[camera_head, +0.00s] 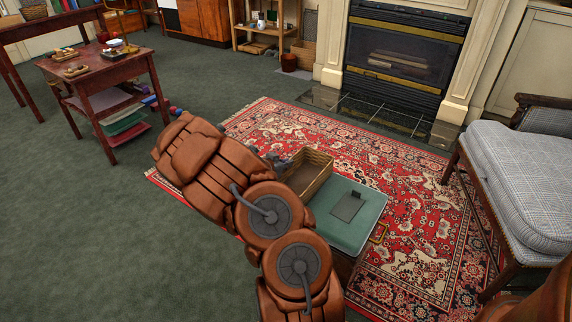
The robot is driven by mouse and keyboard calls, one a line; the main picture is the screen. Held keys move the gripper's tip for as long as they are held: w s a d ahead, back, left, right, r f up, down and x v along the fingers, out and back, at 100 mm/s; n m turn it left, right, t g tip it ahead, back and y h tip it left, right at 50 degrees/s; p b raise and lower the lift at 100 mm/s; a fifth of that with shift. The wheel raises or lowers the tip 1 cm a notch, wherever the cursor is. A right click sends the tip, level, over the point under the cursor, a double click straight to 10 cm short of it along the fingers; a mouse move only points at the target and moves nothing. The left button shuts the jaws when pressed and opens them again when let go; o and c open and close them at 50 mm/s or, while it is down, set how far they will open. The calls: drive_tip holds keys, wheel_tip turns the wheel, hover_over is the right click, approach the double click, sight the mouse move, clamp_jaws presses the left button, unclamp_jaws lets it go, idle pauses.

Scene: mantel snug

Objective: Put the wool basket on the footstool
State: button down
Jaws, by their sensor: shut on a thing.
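The wool basket (318,173) is an open, rectangular wicker basket near the middle of the view, over the red patterned rug. It appears level, and no wool shows inside it. My gripper (281,165) is grey, mostly hidden behind my arm, and shut on the basket's left side. A low box-like piece with a teal top (366,204), which I take for the footstool, stands just nearer than the basket. A dark grey flat square lies on its top, and a brass handle is on its right side. The basket borders its far left edge; I cannot tell the height between them.
A plaid-cushioned seat (508,180) stands at the right edge of the rug (415,215). A fireplace (402,55) with a dark tiled hearth is at the back. A wooden side table (125,64) with small items and lower-shelf boxes stands at the left. Green carpet is clear at left.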

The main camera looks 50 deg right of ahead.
drive_tip(key=shift+f, duration=0.2)
drive_tip(key=c, duration=1.3)
unclamp_jaws()
drive_tip(key=shift+r, duration=0.15)
